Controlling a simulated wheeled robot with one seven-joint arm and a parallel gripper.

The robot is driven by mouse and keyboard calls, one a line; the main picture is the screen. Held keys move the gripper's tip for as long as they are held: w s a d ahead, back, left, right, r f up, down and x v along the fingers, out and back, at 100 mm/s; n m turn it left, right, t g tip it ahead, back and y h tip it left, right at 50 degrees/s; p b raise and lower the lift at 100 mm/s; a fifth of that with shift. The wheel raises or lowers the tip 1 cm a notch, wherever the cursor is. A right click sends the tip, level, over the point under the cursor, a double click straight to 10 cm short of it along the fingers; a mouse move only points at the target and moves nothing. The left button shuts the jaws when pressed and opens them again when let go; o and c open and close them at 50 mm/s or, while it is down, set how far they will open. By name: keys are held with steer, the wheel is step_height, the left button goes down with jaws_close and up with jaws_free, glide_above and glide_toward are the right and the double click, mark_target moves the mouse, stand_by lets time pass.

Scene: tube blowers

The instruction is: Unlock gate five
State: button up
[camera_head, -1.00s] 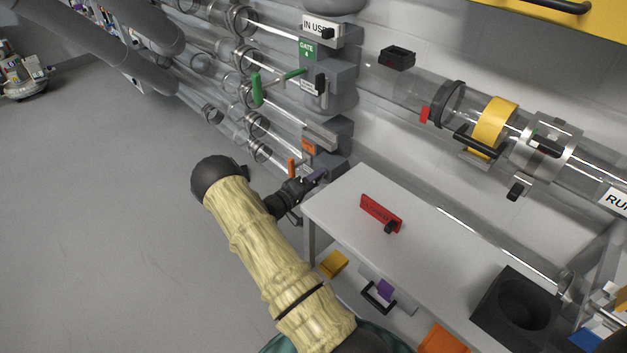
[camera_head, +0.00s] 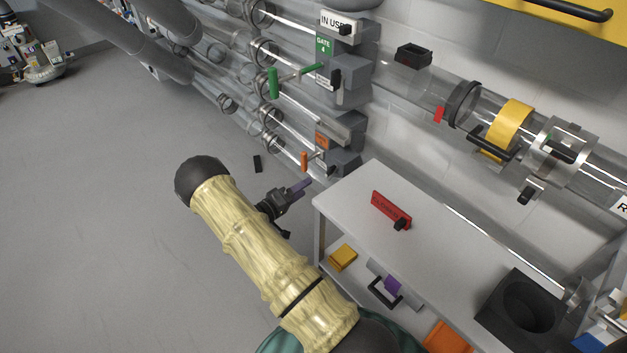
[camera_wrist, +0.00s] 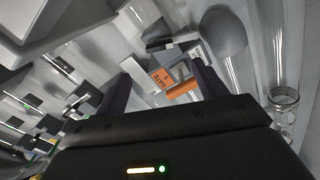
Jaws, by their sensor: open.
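Gate five has an orange label (camera_head: 322,140) on a grey box beside the clear tubes, below the green gate four. An orange handle (camera_head: 304,161) stands out to its left. In the wrist view the label (camera_wrist: 166,78), reading GATE 5, and the orange handle (camera_wrist: 184,89) appear between the fingers. My gripper (camera_head: 303,186) is just below the gate five box in the head view, apart from it as far as I can see. Its dark fingers (camera_wrist: 165,90) are spread and hold nothing. I cannot tell whether a lock is fitted on the gate.
A small black piece (camera_head: 257,163) lies on the floor left of my gripper. The white table (camera_head: 420,250), bearing a red tag (camera_head: 390,209), stands close on the right. Gate four's green handle (camera_head: 273,83) sticks out above. The floor at left is open.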

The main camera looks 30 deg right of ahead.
steer(key=s+a, duration=0.1)
steer(key=a, duration=0.5)
steer(key=shift+a+p, duration=0.35)
steer(key=shift+d+f, duration=0.1)
steer(key=shift+f, duration=0.05)
steer(key=c, duration=0.6)
steer(key=shift+w+d+f+b, duration=0.1)
steer(key=shift+d+f+b, duration=0.15)
steer(key=shift+b, duration=0.5)
steer(key=c, duration=0.3)
steer(key=d+f+n+t+b, duration=0.1)
steer(key=d+b, duration=0.1)
steer(key=b, duration=0.1)
steer(key=w+d+f+n+t+b, duration=0.1)
steer(key=f+t+b, duration=0.1)
steer(key=b, duration=0.2)
steer(key=w+d+f+n+t+b, duration=0.1)
steer(key=d+f+t+b, duration=0.1)
steer(key=b, duration=0.2)
steer(key=shift+w+d, duration=0.2)
steer(key=shift+d, duration=0.15)
jaws_close()
steer(key=shift+w+d+r+n+t+y+b, duration=0.15)
steer(key=shift+d+n+t+y+b, duration=0.15)
steer(key=shift+n+t+b, duration=0.15)
